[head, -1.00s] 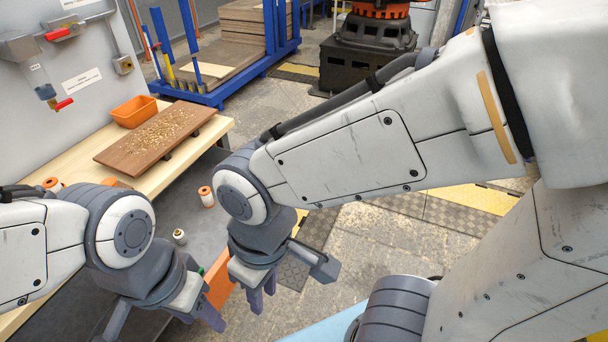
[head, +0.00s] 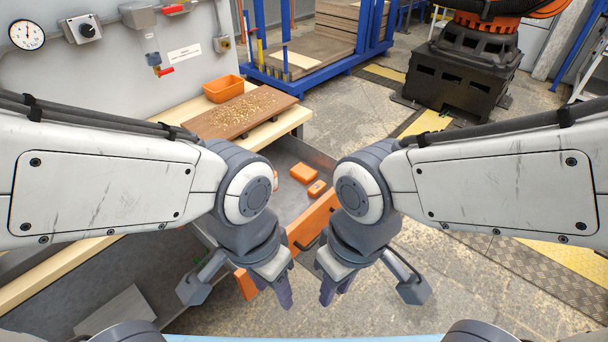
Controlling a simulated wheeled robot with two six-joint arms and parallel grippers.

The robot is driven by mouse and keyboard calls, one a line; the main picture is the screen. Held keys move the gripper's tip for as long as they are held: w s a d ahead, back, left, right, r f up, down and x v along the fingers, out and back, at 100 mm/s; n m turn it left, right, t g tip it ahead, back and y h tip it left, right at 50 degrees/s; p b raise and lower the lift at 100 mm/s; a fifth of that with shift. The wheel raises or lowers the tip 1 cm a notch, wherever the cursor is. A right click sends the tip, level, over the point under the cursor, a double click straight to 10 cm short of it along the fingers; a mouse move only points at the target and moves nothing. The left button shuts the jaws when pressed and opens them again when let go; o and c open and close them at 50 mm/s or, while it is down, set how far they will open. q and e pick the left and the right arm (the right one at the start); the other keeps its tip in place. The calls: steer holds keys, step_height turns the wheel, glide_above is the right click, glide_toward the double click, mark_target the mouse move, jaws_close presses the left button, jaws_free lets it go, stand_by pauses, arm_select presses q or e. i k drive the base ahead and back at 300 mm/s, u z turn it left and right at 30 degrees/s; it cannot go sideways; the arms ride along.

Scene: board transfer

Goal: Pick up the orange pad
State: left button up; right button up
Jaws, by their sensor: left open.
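In the head view a flat orange block (head: 304,173), which looks like the pad, lies on the grey surface beyond my arms. A smaller orange piece (head: 317,188) with a dark spot on top lies just in front of it. My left gripper (head: 284,290) is open and empty, pointing down nearer to me than both pieces. My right gripper (head: 335,290) hangs beside it on the right, with its fingers apart and nothing between them. Neither gripper touches the pad. Another orange item is mostly hidden behind my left wrist.
An orange-fronted edge (head: 318,217) runs slantwise behind the grippers. An orange bin (head: 223,88) and a brown board with shavings (head: 240,114) stand on the wooden bench (head: 295,120). A blue rack (head: 377,35) and a black machine base (head: 462,75) are further back. Open floor lies at right.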

mark_target(305, 175)
steer(key=z, duration=0.4)
steer(key=k, duration=0.5)
steer(key=z, duration=1.3)
steer(key=i, duration=1.9)
steer(key=u, duration=0.8)
steer(key=i, duration=0.85)
steer(key=u, duration=1.25)
steer(key=i, duration=0.3)
steer(key=u, duration=0.2)
